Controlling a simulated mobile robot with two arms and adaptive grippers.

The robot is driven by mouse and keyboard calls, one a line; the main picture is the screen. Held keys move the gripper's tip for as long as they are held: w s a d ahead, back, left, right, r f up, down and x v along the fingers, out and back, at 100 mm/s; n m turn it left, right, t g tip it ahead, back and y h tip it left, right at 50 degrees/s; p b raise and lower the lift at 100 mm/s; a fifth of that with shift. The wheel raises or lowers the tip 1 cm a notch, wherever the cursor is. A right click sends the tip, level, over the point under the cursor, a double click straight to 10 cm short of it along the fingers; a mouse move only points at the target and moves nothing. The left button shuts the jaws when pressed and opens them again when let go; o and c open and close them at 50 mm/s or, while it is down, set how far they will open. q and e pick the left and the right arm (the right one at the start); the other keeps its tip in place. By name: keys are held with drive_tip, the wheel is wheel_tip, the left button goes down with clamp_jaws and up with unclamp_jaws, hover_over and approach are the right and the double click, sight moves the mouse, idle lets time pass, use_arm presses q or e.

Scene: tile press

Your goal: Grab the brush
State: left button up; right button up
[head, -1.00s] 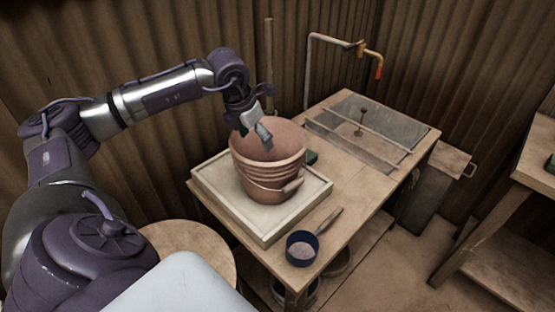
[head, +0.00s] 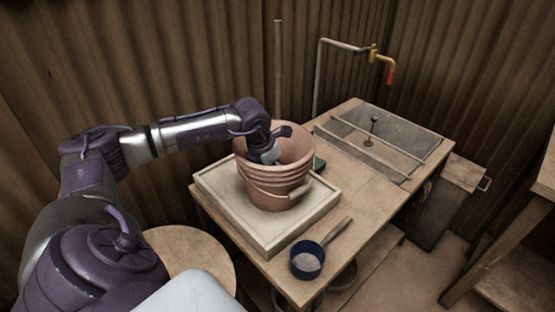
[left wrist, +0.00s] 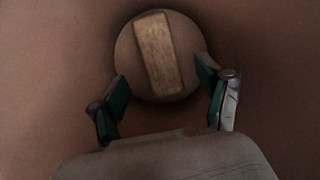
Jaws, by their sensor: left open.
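The terracotta-coloured bucket (head: 272,178) stands upright on a pale square board. My left gripper (head: 268,156) reaches down into its mouth, and the bucket's wall hides the fingertips in the head view. In the left wrist view the open gripper (left wrist: 162,82) points at the bucket's round floor (left wrist: 128,52). A tan, oblong block that looks like the brush (left wrist: 158,55) lies there, slightly tilted in the picture. It appears between and beyond the two green-padded fingers, and nothing is held. My right gripper is not in view.
The board (head: 232,209) rests on a wooden table (head: 352,187). A dark blue scoop (head: 307,260) lies near the front edge. A small green item (head: 319,163) sits behind the bucket. A round stool (head: 190,256) stands left.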

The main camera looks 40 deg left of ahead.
use_arm(q)
drive_tip(key=x, duration=0.6)
drive_tip(key=shift+s, duration=0.1)
drive_tip(key=shift+c, duration=0.2)
drive_tip(key=c, duration=1.3)
drive_tip(key=shift+o, duration=0.2)
wheel_tip(320, 180, up, 10)
drive_tip(key=shift+f, duration=0.1)
drive_tip(key=shift+r, duration=0.35)
wheel_tip(320, 180, up, 14)
drive_tip(key=p, duration=1.3)
drive_tip(key=shift+f, duration=0.2)
